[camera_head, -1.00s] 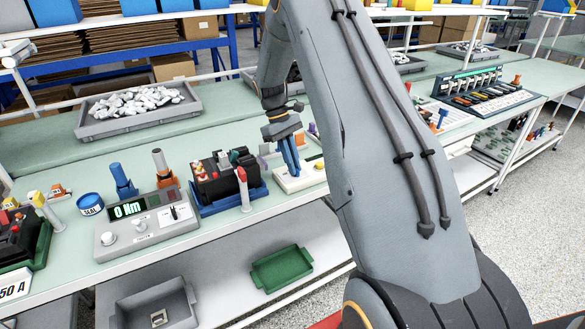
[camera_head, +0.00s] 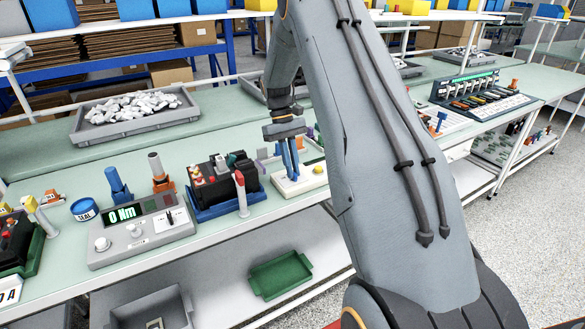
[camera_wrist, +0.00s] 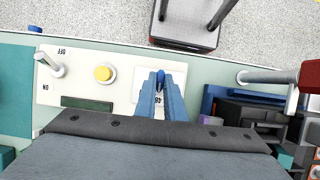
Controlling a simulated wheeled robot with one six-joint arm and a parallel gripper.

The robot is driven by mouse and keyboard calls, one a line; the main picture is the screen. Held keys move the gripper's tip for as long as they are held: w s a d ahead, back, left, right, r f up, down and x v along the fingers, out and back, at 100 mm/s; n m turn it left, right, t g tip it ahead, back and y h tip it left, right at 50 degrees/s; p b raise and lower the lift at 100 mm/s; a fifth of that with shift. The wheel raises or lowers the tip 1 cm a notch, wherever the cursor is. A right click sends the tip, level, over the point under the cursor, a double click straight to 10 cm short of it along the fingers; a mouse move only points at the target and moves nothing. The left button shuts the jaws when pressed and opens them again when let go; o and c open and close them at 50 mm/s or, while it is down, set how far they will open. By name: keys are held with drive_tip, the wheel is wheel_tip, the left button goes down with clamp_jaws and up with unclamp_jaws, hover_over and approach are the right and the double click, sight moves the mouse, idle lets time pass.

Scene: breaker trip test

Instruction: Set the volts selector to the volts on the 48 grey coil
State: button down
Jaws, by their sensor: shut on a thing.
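My gripper (camera_head: 290,175) points down at a white switch panel (camera_head: 305,182) near the bench's front edge. In the wrist view, my gripper (camera_wrist: 160,84) has its blue fingers close together on a small dark blue knob (camera_wrist: 160,75), which I take to be the volts selector. The fingers hide most of it, so its setting cannot be read. A partly covered white label by the fingers carries dark figures. The panel (camera_wrist: 122,72) also bears a yellow button (camera_wrist: 103,73) and an ON/OFF lever (camera_wrist: 50,64). I cannot pick out the 48 grey coil.
A black device in a blue tray (camera_head: 223,206) stands left of the panel, with a red-topped post (camera_head: 241,195) in front. Further left is a grey meter (camera_head: 138,235) reading 0 Nm. A grey tray of white parts (camera_head: 134,116) lies behind.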

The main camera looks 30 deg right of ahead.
drive_tip(key=c, duration=1.8)
unclamp_jaws()
drive_tip(key=shift+c, duration=0.2)
drive_tip(key=shift+r, duration=0.1)
drive_tip(key=b+v, duration=0.2)
drive_tip(key=v, duration=0.5)
drive_tip(key=shift+w+r+b, duration=0.2)
drive_tip(key=shift+r+b, duration=0.1)
drive_tip(key=shift+r, duration=0.05)
drive_tip(key=s+a+f+t, duration=0.2)
drive_tip(key=s+a, duration=0.6)
drive_tip(key=s, duration=0.5)
drive_tip(key=s+a+f+t, duration=0.2)
drive_tip(key=s+a, duration=0.6)
drive_tip(key=s, duration=0.5)
drive_tip(key=shift+s+a+f+t, duration=0.15)
drive_tip(key=shift+s+a+t, duration=0.2)
drive_tip(key=shift+t, duration=0.55)
